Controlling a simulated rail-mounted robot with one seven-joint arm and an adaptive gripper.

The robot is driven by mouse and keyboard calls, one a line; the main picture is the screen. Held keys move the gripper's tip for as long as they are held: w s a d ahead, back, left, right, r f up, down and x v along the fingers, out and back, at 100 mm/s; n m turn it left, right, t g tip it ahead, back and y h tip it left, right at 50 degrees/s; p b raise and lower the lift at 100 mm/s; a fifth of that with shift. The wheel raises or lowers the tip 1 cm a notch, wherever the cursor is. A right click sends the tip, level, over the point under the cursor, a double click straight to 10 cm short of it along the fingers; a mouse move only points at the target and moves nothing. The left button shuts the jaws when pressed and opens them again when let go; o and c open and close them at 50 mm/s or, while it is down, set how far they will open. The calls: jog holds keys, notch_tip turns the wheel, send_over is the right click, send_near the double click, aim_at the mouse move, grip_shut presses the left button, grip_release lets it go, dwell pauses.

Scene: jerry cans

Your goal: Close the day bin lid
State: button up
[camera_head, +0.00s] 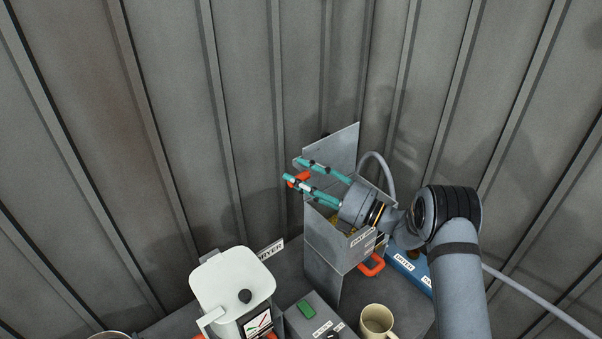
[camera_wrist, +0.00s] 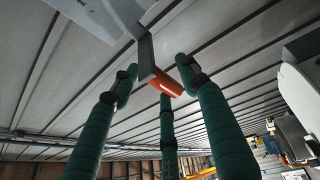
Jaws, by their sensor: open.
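The day bin (camera_head: 324,238) is a grey metal box with a label on its front edge. Its lid (camera_head: 342,147) stands raised at the back, so the bin is open, with some yellowish contents partly visible. An orange handle (camera_head: 297,179) sticks out beside the lid, near my fingers. My gripper (camera_head: 293,170) reaches over the bin from the right, its teal fingers apart and pointing left. In the wrist view, the lid's grey edge (camera_wrist: 146,52) and orange handle (camera_wrist: 166,86) lie ahead of my spread fingers (camera_wrist: 156,78). Whether they touch is unclear.
A white lidded appliance (camera_head: 232,285) stands at the front left, with a small grey box bearing a green switch (camera_head: 307,309) and a beige mug (camera_head: 377,321) nearby. A blue labelled box (camera_head: 408,268) and a grey hose (camera_head: 382,162) are right of the bin. Corrugated walls close behind.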

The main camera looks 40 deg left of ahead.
jog(key=shift+s+a+r, duration=0.1)
jog(key=shift+s, duration=0.2)
jog(key=shift+c, duration=0.3)
jog(key=shift+w, duration=0.15)
jog(key=c, duration=1)
grip_shut()
